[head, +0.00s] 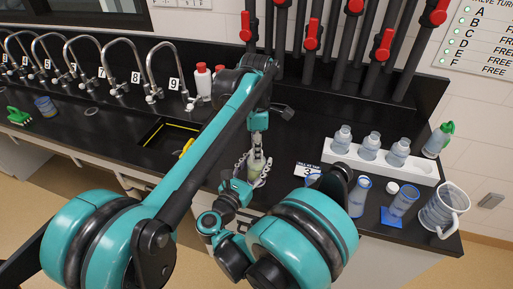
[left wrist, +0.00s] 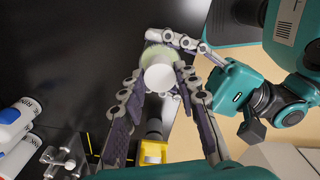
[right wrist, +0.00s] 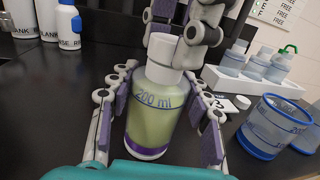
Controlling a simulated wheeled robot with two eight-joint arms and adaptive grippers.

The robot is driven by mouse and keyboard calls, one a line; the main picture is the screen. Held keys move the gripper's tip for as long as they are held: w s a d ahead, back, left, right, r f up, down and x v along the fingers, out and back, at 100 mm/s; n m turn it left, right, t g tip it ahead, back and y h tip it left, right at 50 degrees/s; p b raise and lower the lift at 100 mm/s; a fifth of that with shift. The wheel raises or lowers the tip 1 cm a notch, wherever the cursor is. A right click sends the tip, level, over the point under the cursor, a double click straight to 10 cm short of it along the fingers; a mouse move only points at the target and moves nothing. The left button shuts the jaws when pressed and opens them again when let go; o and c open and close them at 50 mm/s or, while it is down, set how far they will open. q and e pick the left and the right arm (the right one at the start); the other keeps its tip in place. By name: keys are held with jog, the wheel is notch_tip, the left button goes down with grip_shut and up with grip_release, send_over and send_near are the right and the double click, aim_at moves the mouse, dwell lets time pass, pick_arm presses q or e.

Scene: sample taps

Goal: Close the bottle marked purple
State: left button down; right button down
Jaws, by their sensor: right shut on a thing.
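The bottle marked purple (right wrist: 150,115) holds pale green liquid and has a purple band near its base. It stands upright in the right wrist view with a white cap (right wrist: 165,58) on its neck; whether the cap is tight I cannot tell. My right gripper (right wrist: 160,115) is shut on the bottle's body, one finger on each side. My left gripper (left wrist: 160,82) points down over the bottle, its fingers spread to both sides of the cap, and looks open. In the head view the bottle (head: 256,169) is small and partly hidden by the grippers.
A white rack (head: 350,157) with several clear bottles stands at the right. Blue-rimmed beakers (head: 358,198), a loose white cap (head: 393,187) and a jug (head: 440,208) are near the right front edge. A sink (head: 170,133) and several taps lie to the left.

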pick_arm(q)
jog(key=m, duration=1)
jog(key=shift+m, duration=0.4)
jog(key=m, duration=0.4)
jog(key=shift+m, duration=0.4)
jog(key=m, duration=1.8)
jog(key=shift+f+m, duration=0.1)
jog(key=shift+m, duration=0.2)
jog(key=m, duration=0.6)
jog(key=c, duration=1)
grip_release()
jog(key=shift+c, duration=0.2)
